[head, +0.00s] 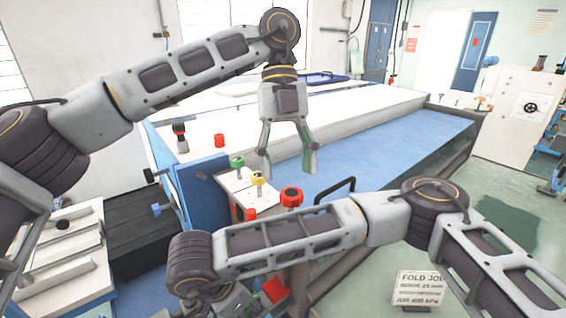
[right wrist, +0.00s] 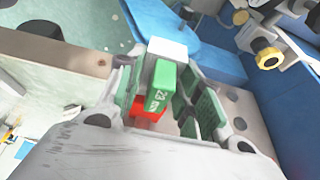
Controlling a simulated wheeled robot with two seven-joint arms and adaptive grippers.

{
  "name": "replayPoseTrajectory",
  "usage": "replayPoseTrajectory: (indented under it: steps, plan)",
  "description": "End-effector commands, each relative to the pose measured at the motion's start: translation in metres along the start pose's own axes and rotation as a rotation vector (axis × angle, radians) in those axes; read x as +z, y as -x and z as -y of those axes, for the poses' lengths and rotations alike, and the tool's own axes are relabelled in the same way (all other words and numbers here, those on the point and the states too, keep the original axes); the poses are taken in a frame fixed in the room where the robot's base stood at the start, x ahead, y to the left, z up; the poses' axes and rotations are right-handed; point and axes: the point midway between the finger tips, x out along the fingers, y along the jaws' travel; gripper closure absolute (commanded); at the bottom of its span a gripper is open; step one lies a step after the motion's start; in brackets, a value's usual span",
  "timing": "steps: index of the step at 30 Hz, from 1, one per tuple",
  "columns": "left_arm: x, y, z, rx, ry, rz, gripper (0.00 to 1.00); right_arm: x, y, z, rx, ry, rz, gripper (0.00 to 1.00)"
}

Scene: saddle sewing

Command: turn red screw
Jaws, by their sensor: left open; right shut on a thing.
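A red lobed knob (head: 291,196) stands at the near end of the blue-topped machine, the likeliest red screw. A smaller red knob (head: 250,214) sits lower to its left. My left gripper (head: 288,168) hangs open and empty above and behind the knob, fingers pointing down. My right gripper is mostly hidden below its own arm in the head view. The exact contact is partly hidden.
Green (head: 237,162) and yellow (head: 258,178) knobs stand on a white plate beside the red knob. A black handle (head: 336,189) is to the right. My right arm crosses low in front. The blue bed (head: 400,150) is clear.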

Motion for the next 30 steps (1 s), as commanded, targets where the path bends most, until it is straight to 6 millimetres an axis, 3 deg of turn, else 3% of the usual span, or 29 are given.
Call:
replayPoseTrajectory:
  steps: [15,30]
  plan:
    - [-0.001,0.053,0.0,0.0,0.001,0.001,0.4,-0.001,0.0,0.001,0.0,-0.002,-0.003,0.84]
    - [0.0,0.076,-0.001,0.003,0.001,0.0,0.4,-0.001,0.0,0.0,0.0,-0.002,-0.002,0.84]
